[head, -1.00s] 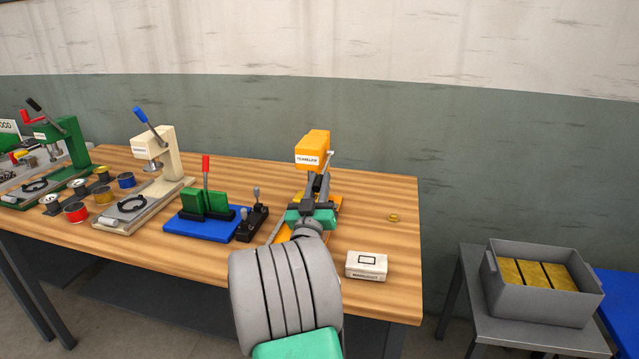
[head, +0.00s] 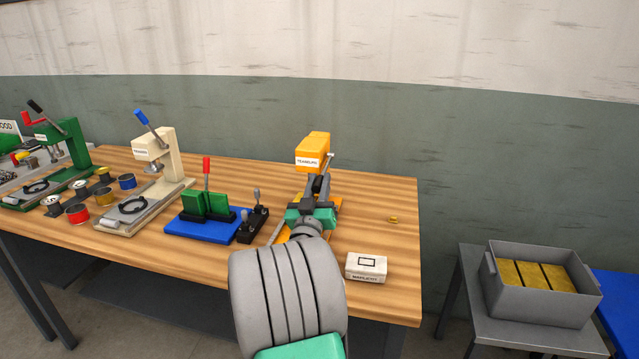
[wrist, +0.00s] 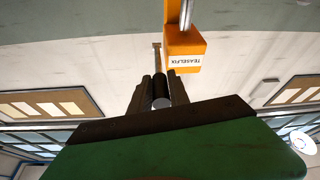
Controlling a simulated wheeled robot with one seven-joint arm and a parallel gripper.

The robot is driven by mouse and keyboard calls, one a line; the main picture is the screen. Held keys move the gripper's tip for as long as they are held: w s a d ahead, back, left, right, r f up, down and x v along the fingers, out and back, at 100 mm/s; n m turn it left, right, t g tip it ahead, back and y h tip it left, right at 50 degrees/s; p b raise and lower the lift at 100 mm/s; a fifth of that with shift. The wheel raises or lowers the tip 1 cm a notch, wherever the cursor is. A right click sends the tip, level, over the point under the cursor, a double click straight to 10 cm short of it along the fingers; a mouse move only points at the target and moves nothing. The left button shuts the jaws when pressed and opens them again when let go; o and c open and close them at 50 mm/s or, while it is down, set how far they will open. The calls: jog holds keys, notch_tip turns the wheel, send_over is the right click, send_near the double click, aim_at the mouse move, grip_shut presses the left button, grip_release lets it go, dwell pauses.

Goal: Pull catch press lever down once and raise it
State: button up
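The orange press (head: 312,150), with a white label on its head, stands near the right end of the bench. It also shows at the top of the wrist view (wrist: 186,45). My gripper (head: 318,186) is in front of this press, below its head. In the wrist view my gripper's two fingers (wrist: 161,88) lie close on both sides of a dark grey round handle (wrist: 161,80), seemingly the lever's grip, and appear to touch it. A thin bar runs behind it. My wrist and gripper hide the press's lower part in the head view.
A white labelled box (head: 366,267) lies right of my arm, and a small brass piece (head: 393,219) behind it. Left are a blue-based green fixture (head: 205,206), a cream press (head: 160,150) and a green press (head: 62,140). A grey bin (head: 540,300) stands off the bench.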

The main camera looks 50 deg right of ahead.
jog(key=o, duration=0.3)
jog(key=shift+o, duration=0.2)
jog(key=b+v, duration=0.3)
jog(key=v, duration=0.4)
jog(key=shift+s+a, duration=0.15)
jog(key=shift+a, duration=0.2)
